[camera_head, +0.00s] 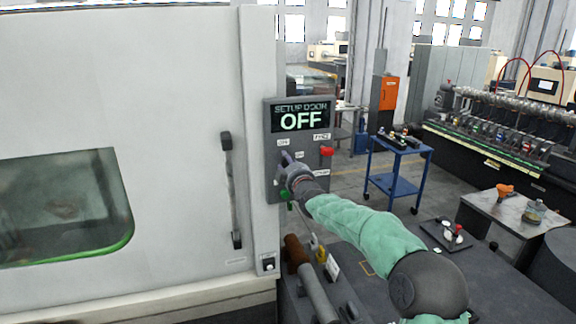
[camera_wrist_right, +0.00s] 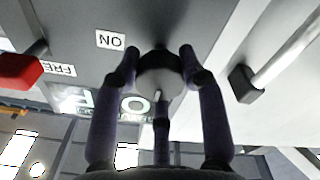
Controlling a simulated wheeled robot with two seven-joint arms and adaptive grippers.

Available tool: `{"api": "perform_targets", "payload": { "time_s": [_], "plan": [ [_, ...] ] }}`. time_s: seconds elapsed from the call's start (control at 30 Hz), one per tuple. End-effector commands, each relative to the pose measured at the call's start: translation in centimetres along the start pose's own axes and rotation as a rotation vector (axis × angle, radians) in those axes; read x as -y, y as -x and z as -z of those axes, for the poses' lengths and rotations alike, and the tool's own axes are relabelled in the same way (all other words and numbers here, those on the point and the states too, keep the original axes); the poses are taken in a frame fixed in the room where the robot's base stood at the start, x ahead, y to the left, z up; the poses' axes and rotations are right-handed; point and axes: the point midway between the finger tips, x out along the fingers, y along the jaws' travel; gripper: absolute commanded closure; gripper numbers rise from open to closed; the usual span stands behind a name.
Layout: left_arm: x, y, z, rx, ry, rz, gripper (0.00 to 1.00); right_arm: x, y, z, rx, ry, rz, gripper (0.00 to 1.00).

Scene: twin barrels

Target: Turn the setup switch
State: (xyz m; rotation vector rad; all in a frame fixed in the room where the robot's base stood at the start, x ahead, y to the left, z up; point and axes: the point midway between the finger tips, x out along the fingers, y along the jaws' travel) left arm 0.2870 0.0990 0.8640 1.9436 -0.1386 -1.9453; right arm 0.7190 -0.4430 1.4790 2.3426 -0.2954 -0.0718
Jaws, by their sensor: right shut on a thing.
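The setup switch (camera_wrist_right: 160,77) is a round grey knob with a white pointer mark in the right wrist view. My right gripper (camera_wrist_right: 160,62) is shut on it, with dark fingers on both sides of the knob. In the head view my right gripper (camera_head: 287,160) is at the grey control panel (camera_head: 271,140) and hides most of the switch. The panel's screen (camera_head: 301,117) reads "SETUP DOOR OFF". An "ON" label (camera_wrist_right: 111,41) lies beside the knob in the wrist view. My left gripper is out of view.
A red switch (camera_head: 326,151) sits to the right on the panel. A dark door handle (camera_head: 232,190) stands to its left on the white machine. Cylindrical parts (camera_head: 318,290) lie on the dark bench below. A blue cart (camera_head: 396,160) stands behind.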

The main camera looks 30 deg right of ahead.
Motion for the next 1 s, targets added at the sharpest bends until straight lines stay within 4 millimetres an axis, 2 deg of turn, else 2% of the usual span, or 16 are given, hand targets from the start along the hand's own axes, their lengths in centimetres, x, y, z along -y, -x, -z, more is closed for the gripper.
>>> {"api": "perform_targets", "payload": {
  "time_s": [0.5, 0.53, 0.6, 1.0],
  "plan": [
    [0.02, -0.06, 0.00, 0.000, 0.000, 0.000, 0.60, 0.25, -0.01, -0.16, 0.002, 0.022, 0.005, 0.91],
    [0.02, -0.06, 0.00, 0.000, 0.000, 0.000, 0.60, 0.25, -0.01, -0.17, 0.002, 0.022, 0.005, 0.55],
    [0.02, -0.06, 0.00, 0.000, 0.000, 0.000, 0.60, 0.24, -0.01, -0.16, 0.002, 0.022, 0.005, 0.35],
    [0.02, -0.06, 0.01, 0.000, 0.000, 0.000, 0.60, 0.04, 0.20, -0.04, 0.000, 0.020, 0.002, 0.34]
  ]
}}
